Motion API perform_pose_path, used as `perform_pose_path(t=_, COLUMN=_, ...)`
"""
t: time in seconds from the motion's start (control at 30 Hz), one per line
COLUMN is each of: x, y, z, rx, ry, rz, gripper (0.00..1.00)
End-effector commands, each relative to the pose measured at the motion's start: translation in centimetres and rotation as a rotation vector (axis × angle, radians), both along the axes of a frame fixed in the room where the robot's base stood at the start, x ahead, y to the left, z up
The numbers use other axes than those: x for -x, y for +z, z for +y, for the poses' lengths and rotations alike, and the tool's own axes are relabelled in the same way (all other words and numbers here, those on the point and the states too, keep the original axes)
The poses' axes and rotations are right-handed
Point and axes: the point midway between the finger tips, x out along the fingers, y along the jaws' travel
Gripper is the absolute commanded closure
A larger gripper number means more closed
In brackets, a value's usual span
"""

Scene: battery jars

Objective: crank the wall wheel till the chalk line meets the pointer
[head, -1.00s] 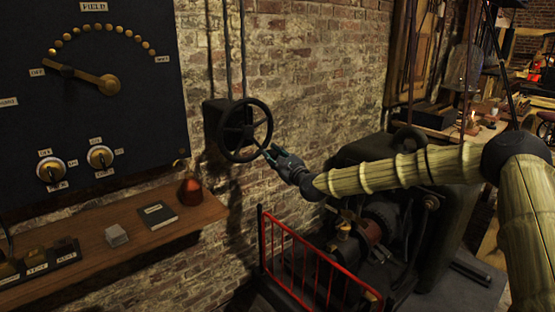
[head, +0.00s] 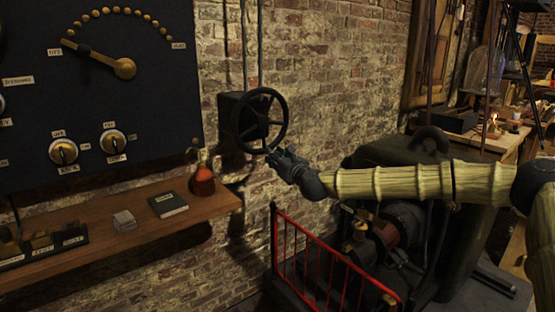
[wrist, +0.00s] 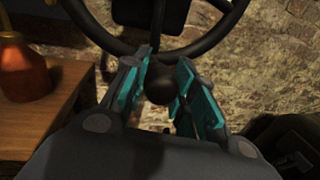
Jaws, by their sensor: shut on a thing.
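The black spoked wall wheel (head: 263,121) is mounted on a dark box on the brick wall, and its rim also shows across the top of the wrist view (wrist: 207,44). My gripper (head: 275,154) is at the bottom of the rim. In the wrist view my gripper (wrist: 165,88) has its teal-padded fingers on either side of a dark round knob (wrist: 160,87) on the wheel, shut on it. I cannot make out a chalk line or its pointer in either view.
A red railing (head: 325,262) and dark machinery (head: 400,225) stand below my arm. A dial panel (head: 90,95) hangs at left.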

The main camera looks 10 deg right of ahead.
Motion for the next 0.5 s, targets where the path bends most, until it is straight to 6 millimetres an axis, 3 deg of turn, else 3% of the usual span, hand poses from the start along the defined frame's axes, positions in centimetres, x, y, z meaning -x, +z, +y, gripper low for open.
perform_pose_path(t=0.03, x=0.21, y=-1.05, z=0.12, rx=0.002, ry=0.004, rz=0.014, gripper=1.0)
perform_pose_path(t=0.37, x=0.22, y=-1.07, z=0.16, rx=0.002, ry=0.005, rz=0.014, gripper=1.0)
perform_pose_path(t=0.4, x=0.22, y=-1.06, z=0.16, rx=0.002, ry=0.005, rz=0.014, gripper=0.66)
perform_pose_path(t=0.5, x=0.16, y=-0.82, z=0.19, rx=0.002, ry=0.005, rz=0.011, gripper=0.49)
